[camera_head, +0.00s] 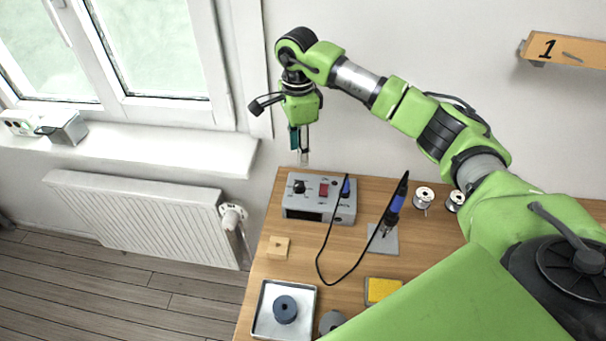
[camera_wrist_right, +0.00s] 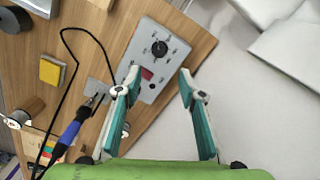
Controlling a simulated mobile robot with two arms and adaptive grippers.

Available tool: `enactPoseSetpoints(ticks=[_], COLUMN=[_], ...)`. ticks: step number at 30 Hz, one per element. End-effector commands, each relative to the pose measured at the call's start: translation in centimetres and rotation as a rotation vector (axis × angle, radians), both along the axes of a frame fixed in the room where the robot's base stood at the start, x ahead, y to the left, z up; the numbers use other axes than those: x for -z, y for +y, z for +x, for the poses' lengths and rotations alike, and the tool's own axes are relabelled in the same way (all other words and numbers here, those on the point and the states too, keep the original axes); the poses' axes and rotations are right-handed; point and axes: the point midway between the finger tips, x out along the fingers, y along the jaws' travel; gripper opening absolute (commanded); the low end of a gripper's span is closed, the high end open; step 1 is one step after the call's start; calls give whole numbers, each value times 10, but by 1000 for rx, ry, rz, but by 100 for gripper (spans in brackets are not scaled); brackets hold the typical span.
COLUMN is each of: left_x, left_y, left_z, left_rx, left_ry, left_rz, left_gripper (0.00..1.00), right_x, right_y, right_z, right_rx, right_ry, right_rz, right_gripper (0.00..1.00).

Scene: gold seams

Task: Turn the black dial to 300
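The black dial (camera_head: 299,187) is a round knob on the top panel of the grey soldering station (camera_head: 318,213), beside a red switch (camera_head: 324,189). In the right wrist view the dial (camera_wrist_right: 159,48) sits beyond the fingertips, with small marks around it too small to read. I cannot tell its setting. My right gripper (camera_head: 303,159) hangs above the back edge of the station, pointing down and apart from the dial. In the right wrist view its teal fingers (camera_wrist_right: 159,76) are spread wide with nothing between them. My left gripper is not in view.
A soldering iron (camera_head: 394,206) stands on a grey base, and its black cable loops over the table. Solder spools (camera_head: 423,197), a wooden block (camera_head: 278,248), a yellow sponge (camera_head: 382,290) and a white tray (camera_head: 262,322) are around. The wall is close behind the station.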

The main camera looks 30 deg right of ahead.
Motion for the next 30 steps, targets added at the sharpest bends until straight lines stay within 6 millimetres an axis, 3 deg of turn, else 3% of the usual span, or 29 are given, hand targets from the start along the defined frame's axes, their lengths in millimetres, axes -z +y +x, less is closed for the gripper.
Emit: enactPoseSetpoints(ticks=[8, 15, 21, 30], left_x=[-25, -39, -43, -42], left_y=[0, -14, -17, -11], left_z=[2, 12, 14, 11], left_rx=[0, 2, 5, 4], left_ry=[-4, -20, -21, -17], left_rz=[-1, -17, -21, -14], left_gripper=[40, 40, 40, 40], right_x=[56, 100, 118, 121], right_y=[1, 0, 0, 0], right_z=[-2, -2, -1, -1], right_rx=[1, 1, 1, 0], right_ry=[7, 4, 2, 0], right_rz=[0, 1, 0, 0], right_gripper=[37, 37, 37, 37])
